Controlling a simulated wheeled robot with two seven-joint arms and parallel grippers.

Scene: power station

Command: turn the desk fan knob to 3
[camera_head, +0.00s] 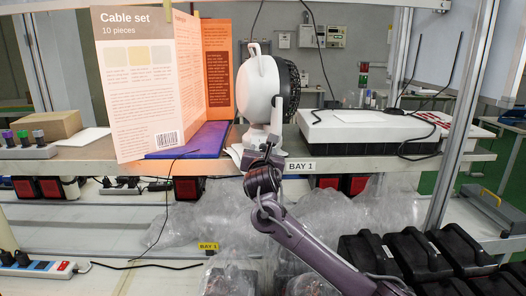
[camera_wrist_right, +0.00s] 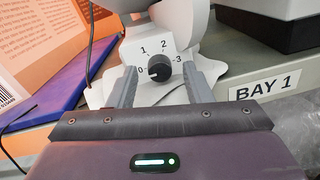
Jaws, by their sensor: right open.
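A white desk fan (camera_head: 262,82) with a dark grille stands on the shelf edge, its head turned to the right. Its black round knob (camera_wrist_right: 159,68) shows in the right wrist view, on a white base face marked 0, 1, 2 and 3. The knob's pale mark points left, towards 0. My right gripper (camera_head: 265,150) is at the fan's base; in the wrist view its two grey fingers (camera_wrist_right: 159,77) are apart, one on each side of the knob. The knob lies between them, and I see a gap on both sides. My left gripper is not in view.
A white box-like device (camera_head: 365,128) with cables is to the right. A BAY 1 label (camera_head: 300,166) is on the shelf edge. Plastic-wrapped goods and black cases (camera_head: 420,255) lie below.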

